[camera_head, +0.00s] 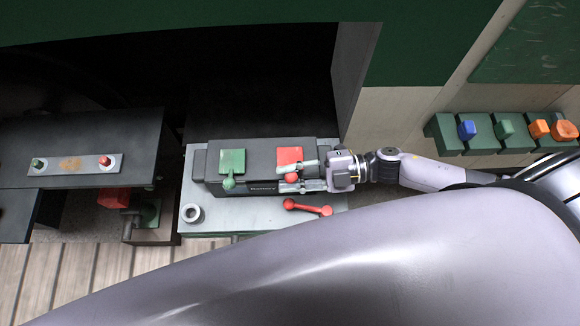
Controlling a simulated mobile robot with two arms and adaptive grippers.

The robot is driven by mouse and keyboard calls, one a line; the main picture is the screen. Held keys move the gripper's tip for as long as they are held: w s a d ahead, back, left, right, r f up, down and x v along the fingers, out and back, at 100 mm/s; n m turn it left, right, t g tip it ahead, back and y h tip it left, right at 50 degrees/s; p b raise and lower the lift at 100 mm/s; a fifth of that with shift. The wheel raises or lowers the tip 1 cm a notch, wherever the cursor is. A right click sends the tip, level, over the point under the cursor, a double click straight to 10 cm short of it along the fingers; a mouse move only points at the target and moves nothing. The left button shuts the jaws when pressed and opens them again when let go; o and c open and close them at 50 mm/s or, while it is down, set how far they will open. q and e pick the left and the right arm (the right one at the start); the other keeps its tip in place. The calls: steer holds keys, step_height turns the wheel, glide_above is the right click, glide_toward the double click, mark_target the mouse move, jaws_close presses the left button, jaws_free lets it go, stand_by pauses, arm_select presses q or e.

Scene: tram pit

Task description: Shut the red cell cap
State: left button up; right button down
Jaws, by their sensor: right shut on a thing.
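The red cell cap (288,155) is a red square flap on the top right of a dark battery box (262,174). Its round red knob sits at the front edge, between the fingers of my right gripper (290,178). The gripper reaches in from the right and is shut on this knob. One finger covers part of the cap, and I cannot tell whether the cap lies fully down. A matching green cap (232,160) with a green knob is at the left of the box. My left gripper is not in view.
The box stands on a grey plate (240,221) with a metal ring (192,213) and a red-ended handle (307,207) in front. A dark bench (60,140) is at left. Blue, green and orange knobs (505,130) line the right. My lilac arm fills the foreground.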

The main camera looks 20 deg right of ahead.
steer(key=shift+s+f+n+b, duration=0.25)
steer(key=shift+f+n+b, duration=0.2)
steer(key=shift+f+n, duration=0.45)
steer(key=c, duration=1.3)
jaws_free()
steer(key=shift+c, duration=0.2)
steer(key=shift+d, duration=0.2)
steer(key=v, duration=1.1)
steer(key=shift+s+d, duration=0.2)
steer(key=shift+s+r, duration=0.1)
